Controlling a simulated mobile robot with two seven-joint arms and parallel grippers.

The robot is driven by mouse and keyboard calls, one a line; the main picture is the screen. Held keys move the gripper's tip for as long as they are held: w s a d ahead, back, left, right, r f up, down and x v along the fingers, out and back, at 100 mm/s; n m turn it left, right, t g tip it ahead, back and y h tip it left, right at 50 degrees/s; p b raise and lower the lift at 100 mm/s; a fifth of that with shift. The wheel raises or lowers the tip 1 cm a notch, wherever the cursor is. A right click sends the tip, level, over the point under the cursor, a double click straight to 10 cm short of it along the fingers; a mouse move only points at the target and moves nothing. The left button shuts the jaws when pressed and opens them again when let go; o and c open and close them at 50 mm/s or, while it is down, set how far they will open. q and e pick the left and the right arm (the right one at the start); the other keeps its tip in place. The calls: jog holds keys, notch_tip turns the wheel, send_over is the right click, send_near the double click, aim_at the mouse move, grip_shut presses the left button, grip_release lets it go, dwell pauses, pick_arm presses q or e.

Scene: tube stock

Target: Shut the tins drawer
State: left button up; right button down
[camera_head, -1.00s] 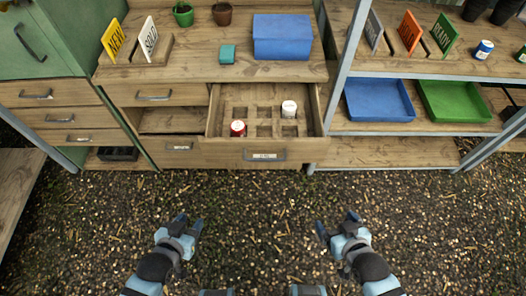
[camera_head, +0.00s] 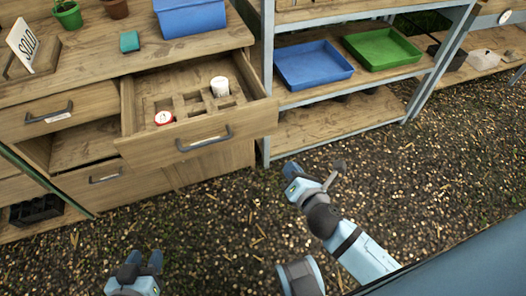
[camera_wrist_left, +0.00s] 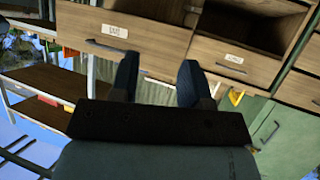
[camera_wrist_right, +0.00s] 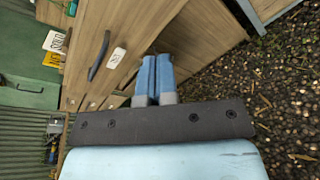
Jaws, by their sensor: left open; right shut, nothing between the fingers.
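The drawer (camera_head: 200,140) stands pulled out of the wooden bench, with a dark handle (camera_head: 204,139) on its front. Inside is a divided insert with a red-lidded tin (camera_head: 164,118) and a white tin (camera_head: 220,86). My right gripper (camera_head: 312,172) is shut and empty, to the right of the drawer front and apart from it in the head view. In the right wrist view, a labelled drawer front (camera_wrist_right: 135,30) lies just beyond its fingertips; contact cannot be told. My left gripper (camera_head: 138,262) is open and empty, low at the left, well short of the bench.
A closed drawer (camera_head: 50,112) and an open compartment (camera_head: 85,145) lie left of the drawer. A metal-framed shelf with blue (camera_head: 312,64) and green (camera_head: 382,48) trays stands at the right. A blue box (camera_head: 190,15) sits on the bench top. The gravel floor in front is clear.

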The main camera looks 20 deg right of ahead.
notch_tip(320, 180, down, 3)
jog(key=w+n+t+b, duration=0.1)
jog(key=w+n+b, duration=0.1)
jog(key=n+b, duration=0.25)
jog(key=n+t+b, duration=0.1)
jog(key=n+b, duration=0.1)
jog(key=n, duration=0.2)
send_near(264, 125)
jog(key=shift+h, duration=0.3)
jog(key=w, duration=0.6)
jog(key=shift+w+a+f, duration=0.1)
jog(key=shift+w+a, duration=0.1)
jog(key=shift+w, duration=0.05)
pick_arm(q)
jog(key=shift+w+d+f+t+h, duration=0.55)
jog(key=shift+f+t+h, duration=0.05)
jog(key=shift+f+t, duration=0.2)
pick_arm(e)
jog(key=shift+w, duration=0.55)
